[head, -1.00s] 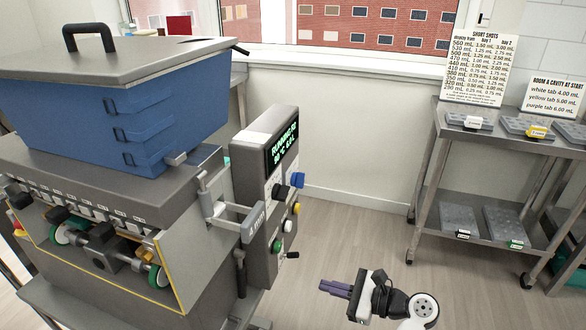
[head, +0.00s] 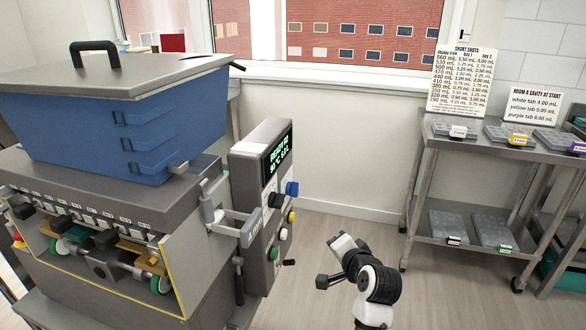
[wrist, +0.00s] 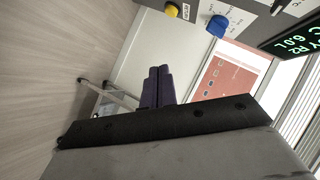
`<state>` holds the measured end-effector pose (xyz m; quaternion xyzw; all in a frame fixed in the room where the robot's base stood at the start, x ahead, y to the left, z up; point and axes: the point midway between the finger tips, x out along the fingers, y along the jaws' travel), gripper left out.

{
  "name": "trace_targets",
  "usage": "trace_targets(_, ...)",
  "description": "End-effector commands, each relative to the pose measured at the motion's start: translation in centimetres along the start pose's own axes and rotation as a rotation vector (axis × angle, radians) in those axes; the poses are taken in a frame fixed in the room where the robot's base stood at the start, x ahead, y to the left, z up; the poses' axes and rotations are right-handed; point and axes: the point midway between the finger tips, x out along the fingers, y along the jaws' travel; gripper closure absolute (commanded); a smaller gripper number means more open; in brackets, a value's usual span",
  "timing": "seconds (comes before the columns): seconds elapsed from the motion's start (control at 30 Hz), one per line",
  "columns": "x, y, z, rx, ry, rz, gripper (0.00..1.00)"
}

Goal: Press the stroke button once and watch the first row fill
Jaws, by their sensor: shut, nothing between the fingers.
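The depositor's control panel (head: 258,195) carries a lit green display (head: 279,160) that appears to read READY, with its last digits hard to read. On the panel are a blue knob (head: 292,188), a black knob (head: 276,200), a yellow button (head: 291,216), a white button (head: 283,234) and a green button (head: 273,253). I cannot tell which one is the stroke button. My gripper (head: 321,282) is shut and empty, right of the panel and apart from it. In the wrist view its purple fingers (wrist: 158,74) are together, with the yellow button (wrist: 171,10) and blue knob (wrist: 218,26) beyond.
The blue hopper (head: 110,125) sits on the depositor, whose lower front shows rollers and nozzles. A steel cart (head: 480,148) with grey trays (head: 447,225) and signs stands at the right. Floor is free between panel and cart.

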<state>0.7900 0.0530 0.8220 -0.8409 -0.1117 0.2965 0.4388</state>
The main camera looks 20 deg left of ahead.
Motion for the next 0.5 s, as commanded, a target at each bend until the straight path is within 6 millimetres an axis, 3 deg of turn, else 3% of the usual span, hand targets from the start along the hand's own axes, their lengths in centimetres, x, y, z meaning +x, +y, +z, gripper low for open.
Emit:
trace_targets(0.1,-0.6,-2.2,-1.3,-0.160,0.098,-0.005,1.00)
trace_targets(0.5,-2.5,-9.6,-3.0,-0.529,0.336,-0.050,1.00)
